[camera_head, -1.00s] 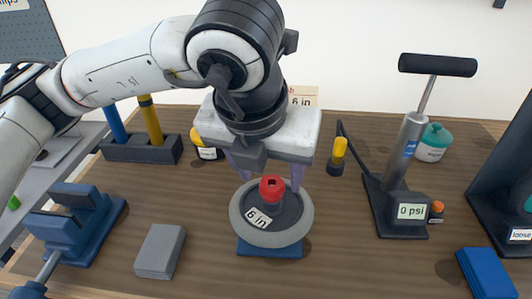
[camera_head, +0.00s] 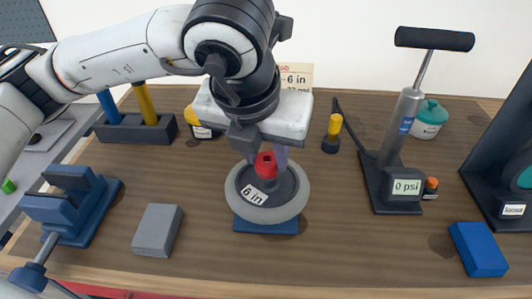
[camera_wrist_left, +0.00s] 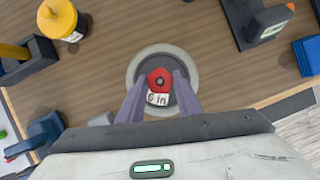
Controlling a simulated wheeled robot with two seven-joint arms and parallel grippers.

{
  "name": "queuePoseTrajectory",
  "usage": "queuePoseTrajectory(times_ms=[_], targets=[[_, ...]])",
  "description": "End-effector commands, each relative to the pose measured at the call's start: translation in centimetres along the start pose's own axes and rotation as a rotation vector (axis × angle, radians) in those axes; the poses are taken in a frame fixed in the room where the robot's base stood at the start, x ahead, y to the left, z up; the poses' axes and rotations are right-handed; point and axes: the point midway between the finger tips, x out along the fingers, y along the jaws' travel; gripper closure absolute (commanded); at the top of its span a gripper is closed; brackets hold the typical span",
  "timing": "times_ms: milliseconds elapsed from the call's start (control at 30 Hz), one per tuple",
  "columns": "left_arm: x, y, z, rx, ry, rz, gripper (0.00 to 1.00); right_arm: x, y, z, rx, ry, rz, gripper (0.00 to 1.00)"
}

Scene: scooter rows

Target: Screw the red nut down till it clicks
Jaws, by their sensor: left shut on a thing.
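The red nut (camera_head: 265,165) stands at the centre of a wheel with a grey tyre (camera_head: 234,202) and a "6 in" label. The wheel lies flat on a blue block (camera_head: 262,226). My left gripper (camera_head: 268,162) is above the wheel, its purple fingers shut on the red nut. In the left wrist view the fingers reach to both sides of the red nut (camera_wrist_left: 160,79), over the wheel. The thread under the nut is hidden. My right gripper is not in view.
A pump with a "0 psi" gauge (camera_head: 406,187) stands right of the wheel. A blue vise (camera_head: 65,205) and a grey block (camera_head: 157,230) are on the left. A yellow-capped bottle (camera_head: 334,130) stands behind. A blue box (camera_head: 478,249) lies front right. The bench front is clear.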

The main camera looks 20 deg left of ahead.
Motion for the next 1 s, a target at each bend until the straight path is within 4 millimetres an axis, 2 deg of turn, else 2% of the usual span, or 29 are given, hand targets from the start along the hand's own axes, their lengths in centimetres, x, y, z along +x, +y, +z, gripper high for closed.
queuePoseTrajectory(times_ms=[667, 1000], targets=[[0.2, -0.2, -0.1, 0.389, -0.003, -0.169, 0.9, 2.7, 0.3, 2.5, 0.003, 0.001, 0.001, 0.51], [0.1, -0.3, -0.2, 0.744, -0.002, -0.32, 0.9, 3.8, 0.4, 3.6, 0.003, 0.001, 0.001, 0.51]])
